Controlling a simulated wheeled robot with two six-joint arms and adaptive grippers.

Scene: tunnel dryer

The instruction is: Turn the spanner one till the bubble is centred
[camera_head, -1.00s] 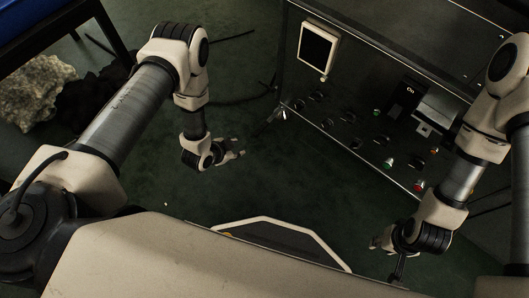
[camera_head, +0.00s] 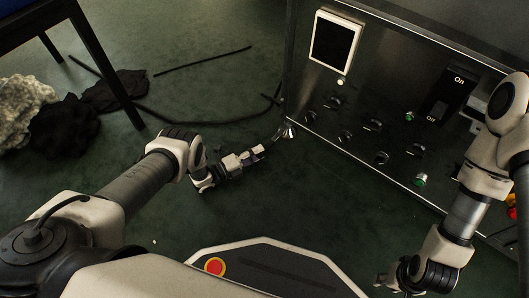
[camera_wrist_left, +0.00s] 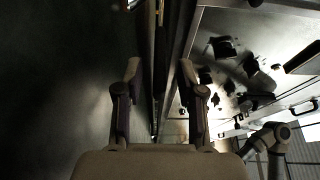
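My left gripper (camera_head: 258,153) is low over the floor, just left of the machine's lower left corner. In the left wrist view its two fingers (camera_wrist_left: 161,85) stand apart with nothing clearly held between them. A small shiny metal fitting (camera_head: 288,131) sits at that machine corner, close to the fingertips; I cannot tell whether it is the spanner or a foot. A small pale round spot (camera_head: 340,82) is below the machine's screen; I cannot tell whether it is the bubble. My right gripper (camera_head: 388,284) is low at the bottom right, its fingers too dark to read.
The dark metal machine (camera_head: 318,112) carries a white-framed screen (camera_head: 335,42), several knobs and a green button (camera_head: 420,180). Dark cables (camera_head: 203,60) lie on the floor. Cloth heaps (camera_head: 65,125) lie by a table leg at left. The green floor between is clear.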

